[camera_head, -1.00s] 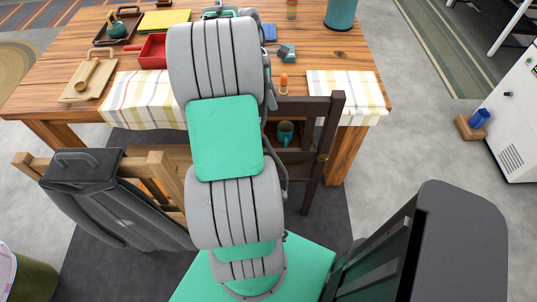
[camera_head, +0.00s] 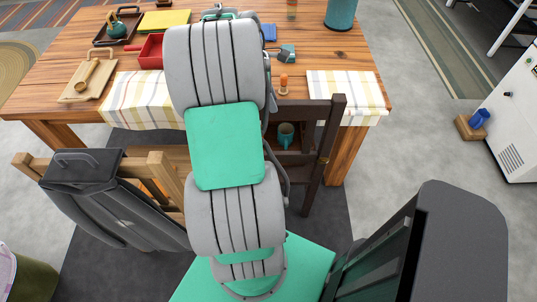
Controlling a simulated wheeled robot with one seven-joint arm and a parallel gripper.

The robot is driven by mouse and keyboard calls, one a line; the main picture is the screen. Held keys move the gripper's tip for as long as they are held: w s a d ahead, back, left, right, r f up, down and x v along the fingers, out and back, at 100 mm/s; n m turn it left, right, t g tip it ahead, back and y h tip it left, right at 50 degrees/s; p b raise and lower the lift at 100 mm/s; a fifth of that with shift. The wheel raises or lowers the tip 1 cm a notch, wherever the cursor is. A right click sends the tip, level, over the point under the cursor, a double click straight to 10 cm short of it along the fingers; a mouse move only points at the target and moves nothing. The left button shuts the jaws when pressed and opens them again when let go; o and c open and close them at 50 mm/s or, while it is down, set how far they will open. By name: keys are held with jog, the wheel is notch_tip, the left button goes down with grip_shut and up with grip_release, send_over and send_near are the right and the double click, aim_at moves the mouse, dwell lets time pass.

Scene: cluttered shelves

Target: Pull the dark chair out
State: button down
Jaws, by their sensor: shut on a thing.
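The dark chair (camera_head: 327,140) is dark brown wood and stands at the near side of the wooden table. Its right back post and part of its back rails show to the right of my arm. The left part of the chair is hidden behind my grey and green arm. My arm reaches up the middle of the picture over the chair. My gripper's fingers are hidden behind the arm links, so their contact with the chair does not show.
The wooden table (camera_head: 80,50) holds a red box (camera_head: 152,52), a teal canister (camera_head: 341,14) and a striped cloth (camera_head: 345,88). A lighter wooden chair (camera_head: 165,180) with a dark bag (camera_head: 100,195) stands left. A teal mug (camera_head: 286,134) shows through the dark chair's back.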

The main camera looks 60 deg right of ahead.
jog(key=s+a+p, duration=0.2)
jog(key=s+a, duration=0.3)
jog(key=a, duration=0.6)
jog(key=shift+s, duration=0.3)
jog(key=c, duration=1.1)
grip_release()
jog(key=shift+r, duration=0.1)
notch_tip(320, 180, up, 7)
jog(key=p, duration=0.8)
